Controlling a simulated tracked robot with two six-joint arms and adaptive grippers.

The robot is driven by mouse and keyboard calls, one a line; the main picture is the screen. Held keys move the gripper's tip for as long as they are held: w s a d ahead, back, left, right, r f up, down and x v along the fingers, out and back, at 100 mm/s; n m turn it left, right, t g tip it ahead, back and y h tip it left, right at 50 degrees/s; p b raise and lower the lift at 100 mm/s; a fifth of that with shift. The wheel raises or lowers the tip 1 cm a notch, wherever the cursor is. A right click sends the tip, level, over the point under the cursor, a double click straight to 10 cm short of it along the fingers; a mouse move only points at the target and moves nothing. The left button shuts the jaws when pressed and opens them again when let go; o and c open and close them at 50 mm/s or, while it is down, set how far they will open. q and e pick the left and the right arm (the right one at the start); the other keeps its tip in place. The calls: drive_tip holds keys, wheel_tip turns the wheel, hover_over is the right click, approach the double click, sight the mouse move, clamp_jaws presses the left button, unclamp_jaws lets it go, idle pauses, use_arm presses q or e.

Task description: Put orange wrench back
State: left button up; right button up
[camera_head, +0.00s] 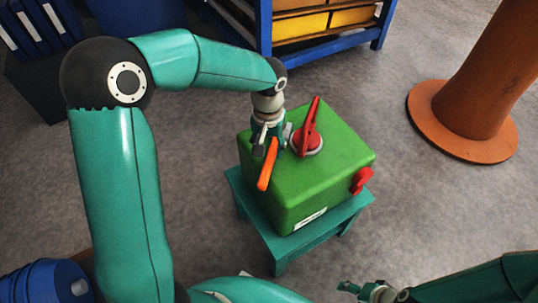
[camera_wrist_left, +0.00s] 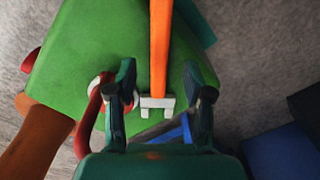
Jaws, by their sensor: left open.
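The orange wrench (camera_head: 267,166) is at the left part of the top of a green box (camera_head: 325,165). Its orange handle (camera_wrist_left: 159,45) and pale grey forked head (camera_wrist_left: 157,103) show in the left wrist view. My left gripper (camera_head: 268,138) is open above the box, by the wrench's head end. In the wrist view its fingers (camera_wrist_left: 162,98) appear on either side of the head, with gaps to both. Whether the wrench touches the box top, I cannot tell. My right gripper (camera_head: 368,290) is low in the head view, away from the box; its jaws are unclear.
A red lever (camera_head: 310,125) on a round base stands on the box close to my left gripper. A red knob (camera_head: 361,180) is on the box's side. The box sits on a teal stool (camera_head: 347,210). An orange column (camera_head: 480,75) and blue shelf (camera_head: 265,25) stand beyond; grey floor lies between.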

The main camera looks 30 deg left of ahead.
use_arm(q)
wheel_tip(320, 180, up, 6)
drive_tip(key=shift+f+p, duration=0.2)
drive_tip(key=shift+p, duration=0.1)
idle(0.4)
